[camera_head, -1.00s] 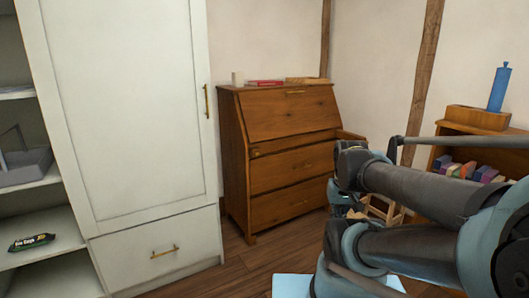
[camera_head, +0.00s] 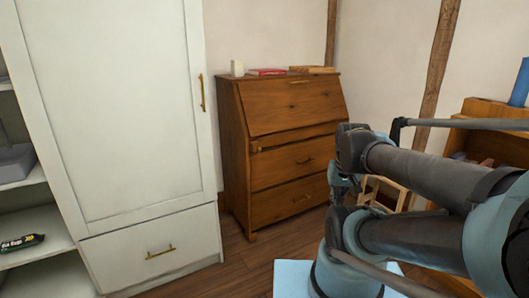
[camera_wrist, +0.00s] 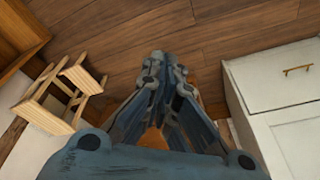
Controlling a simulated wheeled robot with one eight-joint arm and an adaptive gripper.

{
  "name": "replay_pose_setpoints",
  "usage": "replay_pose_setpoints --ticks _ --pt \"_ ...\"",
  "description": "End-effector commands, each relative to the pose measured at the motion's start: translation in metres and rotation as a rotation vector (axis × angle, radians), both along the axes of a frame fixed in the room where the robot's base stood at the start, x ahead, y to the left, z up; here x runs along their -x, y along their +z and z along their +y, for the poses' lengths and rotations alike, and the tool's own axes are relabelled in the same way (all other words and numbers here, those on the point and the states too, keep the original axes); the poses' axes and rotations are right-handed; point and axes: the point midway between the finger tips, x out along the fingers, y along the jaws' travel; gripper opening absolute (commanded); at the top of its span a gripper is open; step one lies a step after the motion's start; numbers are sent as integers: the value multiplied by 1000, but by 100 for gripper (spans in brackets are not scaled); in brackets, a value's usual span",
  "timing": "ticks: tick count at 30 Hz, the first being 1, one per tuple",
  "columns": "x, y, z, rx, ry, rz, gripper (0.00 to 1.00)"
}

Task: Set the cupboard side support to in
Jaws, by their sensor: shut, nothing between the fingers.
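The wooden slant-front bureau (camera_head: 290,145) stands against the wall in the head view, its sloping lid closed. A small block with a knob (camera_head: 257,149) sits at the left, just below the lid, and looks like a side support; how far it sticks out is hard to tell. The matching right spot is hidden behind my arm. My gripper (camera_wrist: 165,62) is shut and empty in the wrist view, pointing over the wooden floor. It is apart from the bureau's supports, which I cannot make out there.
A white wardrobe (camera_head: 125,110) with a lower drawer (camera_head: 155,250) stands left of the bureau. It also shows at right in the wrist view (camera_wrist: 285,95). A small wooden stool (camera_wrist: 65,93) stands left of my gripper. Bare floor (camera_head: 250,262) lies before the bureau.

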Motion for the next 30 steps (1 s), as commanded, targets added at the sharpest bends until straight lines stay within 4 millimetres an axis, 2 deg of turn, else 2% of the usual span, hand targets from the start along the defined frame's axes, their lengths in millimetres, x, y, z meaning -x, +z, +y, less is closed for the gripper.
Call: replay_pose_setpoints --ticks 6,15,24,30 --pt "-59 25 19 -84 -107 -64 0" --pt "-147 48 53 -231 -267 -140 0" --pt "-236 57 93 -395 -429 -190 0" --pt "-294 54 122 -512 -537 -209 0"
